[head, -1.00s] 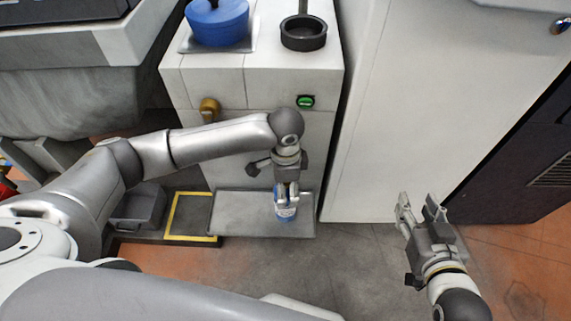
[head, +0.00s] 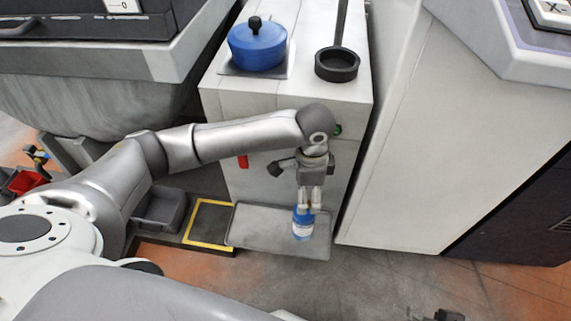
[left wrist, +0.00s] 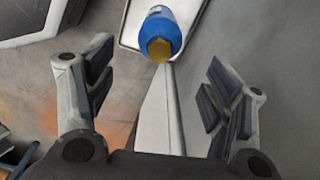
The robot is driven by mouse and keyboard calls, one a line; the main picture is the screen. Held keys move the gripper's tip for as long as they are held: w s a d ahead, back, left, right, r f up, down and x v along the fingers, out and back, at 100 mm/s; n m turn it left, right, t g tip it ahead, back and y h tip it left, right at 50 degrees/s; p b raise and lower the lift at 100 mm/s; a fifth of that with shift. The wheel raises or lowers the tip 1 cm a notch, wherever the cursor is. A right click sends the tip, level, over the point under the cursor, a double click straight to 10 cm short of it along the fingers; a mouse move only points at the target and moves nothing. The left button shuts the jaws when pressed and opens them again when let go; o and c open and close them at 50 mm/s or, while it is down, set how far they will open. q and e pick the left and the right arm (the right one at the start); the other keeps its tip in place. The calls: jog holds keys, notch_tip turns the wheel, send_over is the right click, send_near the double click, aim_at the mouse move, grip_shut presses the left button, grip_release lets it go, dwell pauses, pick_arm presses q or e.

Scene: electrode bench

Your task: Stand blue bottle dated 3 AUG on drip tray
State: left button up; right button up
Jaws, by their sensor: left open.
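The blue bottle (head: 302,224) has a white label, too small to read, and stands on the right part of the grey drip tray (head: 262,230). In the left wrist view the bottle (left wrist: 160,22) shows its brownish-yellow cap towards me, with the tray (left wrist: 133,25) around its far side. My left gripper (head: 311,198) is just above the bottle in the head view. In the left wrist view its fingers (left wrist: 158,82) are wide apart with nothing between them. Only a dark bit of my right gripper (head: 446,316) shows at the bottom edge.
A white cabinet (head: 215,110) stands behind the tray, with a blue lidded pot (head: 257,45) and a black round holder (head: 337,65) on top. A yellow-edged square (head: 209,222) lies left of the tray. A large white cabinet (head: 430,130) stands close on the right.

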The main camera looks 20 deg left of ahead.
pick_arm(q)
jog(key=s+d+f+n+t+h, duration=0.2)
jog(key=s+d+n+t+h, duration=0.15)
jog(key=s+d, duration=0.45)
jog(key=s+a+f+n+y, duration=0.1)
jog(key=s+a+n, duration=0.2)
jog(key=a, duration=0.4)
jog(key=s+a+f+n+t+y, duration=0.1)
jog(key=s+a+n+y, duration=0.1)
jog(key=s+a+n, duration=0.2)
jog(key=s+a, duration=0.2)
jog(key=a, duration=0.2)
